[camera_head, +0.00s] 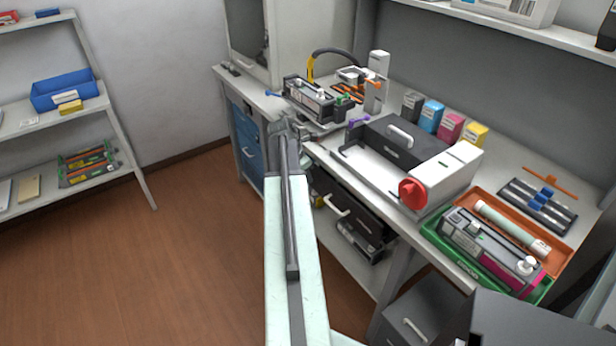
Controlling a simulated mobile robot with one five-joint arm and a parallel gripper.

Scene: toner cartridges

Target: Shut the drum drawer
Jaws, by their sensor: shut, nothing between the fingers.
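My gripper (284,127) is at the far end of my outstretched arm, at the desk's front left edge. It is shut and empty, just in front of a dark cartridge unit (312,100) on the desk. No drawer is clearly marked as the drum drawer. A dark unit with a white handle (400,136) stands on the desk, with a pale tray (362,172) in front of it.
A white box with a red knob (412,193) is at the desk's front edge. Coloured cartons (450,127) stand behind it. A green tray (433,238) and an orange tray (562,246) are at right. Open floor (180,270) lies left; a shelf (118,130) stands beyond.

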